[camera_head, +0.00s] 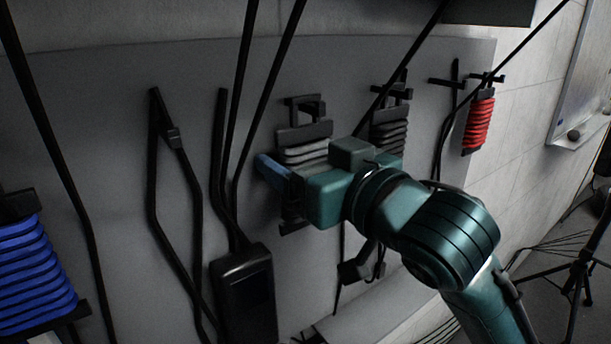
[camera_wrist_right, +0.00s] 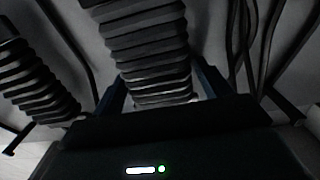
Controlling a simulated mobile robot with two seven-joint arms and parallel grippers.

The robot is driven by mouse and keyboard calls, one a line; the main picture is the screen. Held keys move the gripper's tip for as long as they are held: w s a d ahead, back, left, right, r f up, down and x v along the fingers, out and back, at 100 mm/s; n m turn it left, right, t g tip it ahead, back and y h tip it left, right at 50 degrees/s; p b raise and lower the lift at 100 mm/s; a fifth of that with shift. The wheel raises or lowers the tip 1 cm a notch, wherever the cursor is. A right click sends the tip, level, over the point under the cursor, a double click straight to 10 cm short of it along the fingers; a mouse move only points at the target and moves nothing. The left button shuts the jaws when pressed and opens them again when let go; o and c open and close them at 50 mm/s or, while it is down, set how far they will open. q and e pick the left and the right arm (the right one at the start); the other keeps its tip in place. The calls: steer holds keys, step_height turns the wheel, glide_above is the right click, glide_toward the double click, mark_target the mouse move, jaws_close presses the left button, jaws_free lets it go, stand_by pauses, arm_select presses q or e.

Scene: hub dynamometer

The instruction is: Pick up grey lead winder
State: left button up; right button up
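The grey lead winder (camera_head: 305,152) hangs on the grey wall panel near the middle of the head view, its ribbed lower part hidden behind my right gripper. My right gripper (camera_head: 283,178) is at the winder, with one blue finger showing on its left side. In the right wrist view the ribbed grey winder (camera_wrist_right: 150,50) lies between the two blue fingers of my right gripper (camera_wrist_right: 162,92). The fingers are apart, one on each side, with narrow gaps seeming to show; contact cannot be seen for certain. My left gripper is not in view.
A black winder (camera_head: 388,135) hangs close to the right, also in the wrist view (camera_wrist_right: 35,85). A red winder (camera_head: 479,122) and a blue winder (camera_head: 35,270) hang farther off. Black cables and a dark handheld box (camera_head: 245,295) hang left of my gripper.

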steer(key=c, duration=0.9)
steer(key=shift+r, duration=0.1)
